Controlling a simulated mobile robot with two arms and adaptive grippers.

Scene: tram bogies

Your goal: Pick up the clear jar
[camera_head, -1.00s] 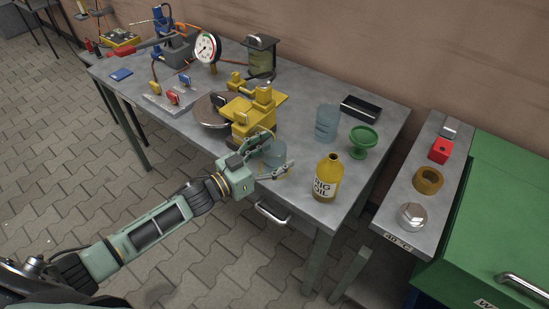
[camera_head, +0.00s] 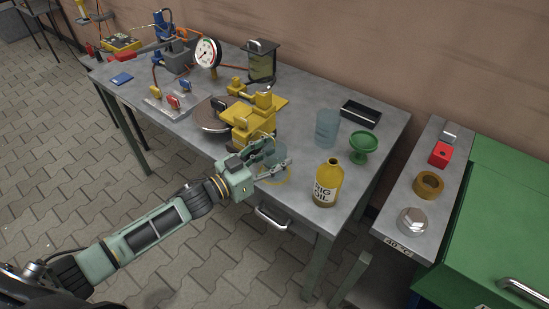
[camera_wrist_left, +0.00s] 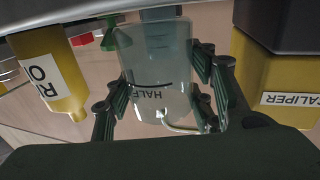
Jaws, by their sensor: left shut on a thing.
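The clear jar (camera_head: 271,150) is near the front edge of the grey workbench, between the fingers of my left gripper (camera_head: 273,160). In the left wrist view the jar (camera_wrist_left: 158,75) is see-through, with a dark line and the word HALF on its side. My left gripper (camera_wrist_left: 160,90) is shut on it, one finger on each side. In the head view the fingers partly hide the jar, and I cannot tell whether its base touches the bench. My right gripper is not in view.
A yellow oil bottle (camera_head: 327,182), a bluish tumbler (camera_head: 327,128) and a green goblet (camera_head: 363,146) stand right of the jar. The yellow caliper block (camera_head: 250,122) is close behind it. A black tray (camera_head: 361,113) lies at the back. Bare bench (camera_head: 298,150) shows between jar and tumbler.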

